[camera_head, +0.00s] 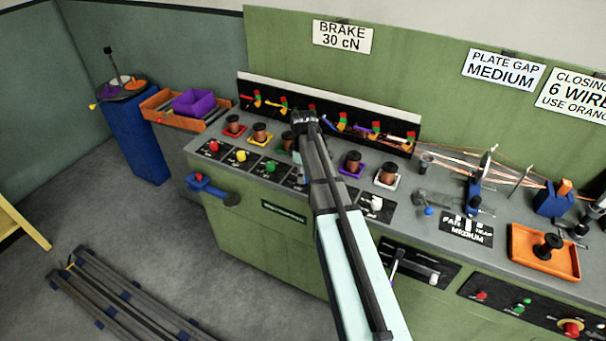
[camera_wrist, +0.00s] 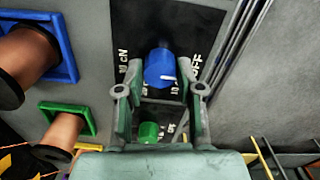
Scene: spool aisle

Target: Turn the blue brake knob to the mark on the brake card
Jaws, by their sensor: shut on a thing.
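The blue brake knob (camera_wrist: 158,65) sits on a black dial plate in the wrist view, with a short white mark on its face toward the lower right. My gripper (camera_wrist: 160,90) has one finger on each side of the knob and is shut on it. White figures ring the knob; "10 cN" reads at the left, the others are hard to read. In the head view my arm hides the blue knob and most of the gripper. The brake card (camera_head: 342,37) on the green wall reads "BRAKE 30 cN".
A green knob (camera_wrist: 148,131) is close to the blue one. Copper spools in blue (camera_wrist: 62,50) and green (camera_wrist: 70,118) trays stand beside the plates. Red (camera_head: 214,146) and yellow (camera_head: 241,155) knobs line the bench left of my arm, a white knob (camera_head: 376,203) right.

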